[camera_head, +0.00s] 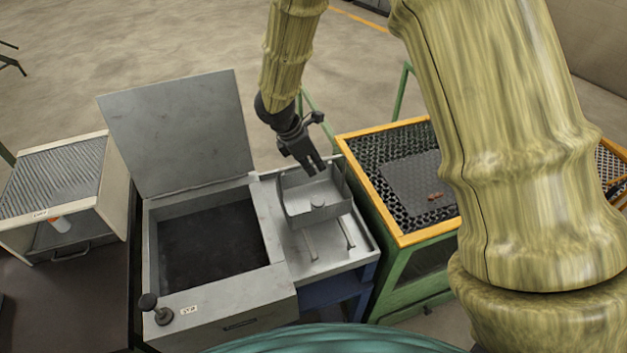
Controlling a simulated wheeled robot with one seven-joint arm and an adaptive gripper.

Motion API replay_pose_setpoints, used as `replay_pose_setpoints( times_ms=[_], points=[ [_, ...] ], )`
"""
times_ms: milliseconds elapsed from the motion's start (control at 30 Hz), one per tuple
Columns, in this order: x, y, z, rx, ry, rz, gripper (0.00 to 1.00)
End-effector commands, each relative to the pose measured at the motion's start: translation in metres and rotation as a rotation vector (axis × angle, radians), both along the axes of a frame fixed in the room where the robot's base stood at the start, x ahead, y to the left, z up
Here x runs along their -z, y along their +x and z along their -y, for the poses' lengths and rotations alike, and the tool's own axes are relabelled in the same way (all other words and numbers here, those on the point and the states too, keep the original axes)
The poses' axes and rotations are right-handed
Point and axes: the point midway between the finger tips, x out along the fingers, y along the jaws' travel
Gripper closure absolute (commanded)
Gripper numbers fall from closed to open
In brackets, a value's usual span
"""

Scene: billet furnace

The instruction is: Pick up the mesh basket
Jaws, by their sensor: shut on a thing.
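The mesh basket (300,208) is a grey, open-topped box, seen from above in the head view. It is over the grey tray-like stand (308,262) to the right of the open furnace box. My gripper (315,168) points down at the basket's back part and is shut on it; the fingertips are small here and the exact grip spot is hard to make out.
The furnace box (278,292) has its lid (182,130) raised and a dark opening. A black knob (163,315) stands at its front left. A green table with an orange rim (410,238) and mesh top is close on the right. A slatted-top cabinet (100,215) stands left.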

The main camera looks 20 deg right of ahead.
Motion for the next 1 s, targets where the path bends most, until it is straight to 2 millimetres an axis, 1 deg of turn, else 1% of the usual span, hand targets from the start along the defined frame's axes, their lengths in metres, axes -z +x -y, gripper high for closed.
replay_pose_setpoints(
  times_ms=[300,367,567,1000],
  points=[
    [-0.011,0.001,0.0,0.002,0.001,0.004,1.0],
    [-0.018,0.001,0.0,0.003,0.002,0.004,1.0],
    [-0.05,0.001,0.0,0.002,0.002,0.005,1.0],
    [-0.131,0.001,0.0,0.001,0.002,0.005,1.0]
  ],
)
